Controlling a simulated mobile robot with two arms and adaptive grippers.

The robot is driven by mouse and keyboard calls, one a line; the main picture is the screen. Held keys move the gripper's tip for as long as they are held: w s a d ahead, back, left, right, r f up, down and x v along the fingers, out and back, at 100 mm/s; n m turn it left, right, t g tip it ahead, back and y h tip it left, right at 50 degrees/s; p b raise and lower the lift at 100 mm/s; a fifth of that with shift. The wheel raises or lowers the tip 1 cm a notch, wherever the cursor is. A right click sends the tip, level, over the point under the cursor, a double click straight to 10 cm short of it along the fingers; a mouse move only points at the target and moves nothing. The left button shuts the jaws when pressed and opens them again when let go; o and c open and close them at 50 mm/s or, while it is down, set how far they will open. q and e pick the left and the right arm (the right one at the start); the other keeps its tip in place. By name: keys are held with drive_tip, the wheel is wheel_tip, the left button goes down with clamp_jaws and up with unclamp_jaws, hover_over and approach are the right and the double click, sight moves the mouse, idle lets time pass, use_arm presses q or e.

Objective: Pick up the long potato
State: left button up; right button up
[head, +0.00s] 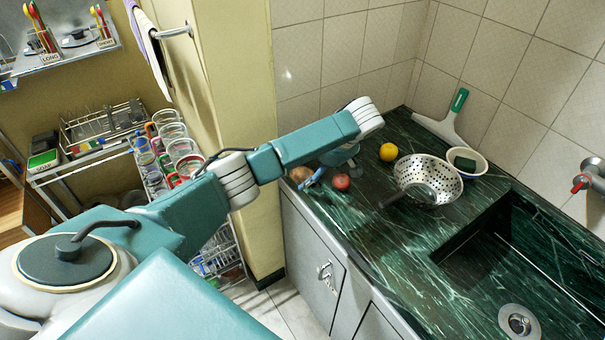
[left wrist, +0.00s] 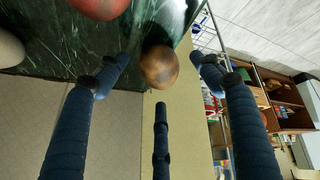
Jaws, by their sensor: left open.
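A brown potato (left wrist: 159,66) lies on the dark green counter near its edge, between the spread fingers of my left gripper (left wrist: 158,88) in the left wrist view. It looks rounded from there, so its full length cannot be told. In the head view the potato (head: 300,174) is partly hidden by my arm and gripper. My left gripper (head: 322,178) is open, with its fingers apart around the potato's near side and no clear contact. My right gripper is in neither view.
A red fruit (head: 341,182) lies close to the gripper on the counter (head: 372,240). A yellow fruit (head: 388,152), a metal colander (head: 428,180), a bowl with a sponge (head: 480,168) and a squeegee (head: 445,125) stand beyond. The sink (head: 480,270) is at right, a dish rack (head: 100,125) at left.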

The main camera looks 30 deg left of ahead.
sight(306, 170)
use_arm(q)
drive_tip(key=shift+x, duration=0.8)
drive_tip(key=shift+d, duration=0.1)
drive_tip(key=c, duration=1.3)
drive_tip(key=shift+w+r, duration=0.1)
drive_tip(key=shift+r, duration=0.45)
wheel_tip(306, 170, up, 4)
drive_tip(key=shift+r+b, duration=0.2)
drive_tip(key=shift+b, duration=0.1)
drive_tip(key=shift+r+p, duration=4.7)
drive_tip(key=shift+r, duration=2.6)
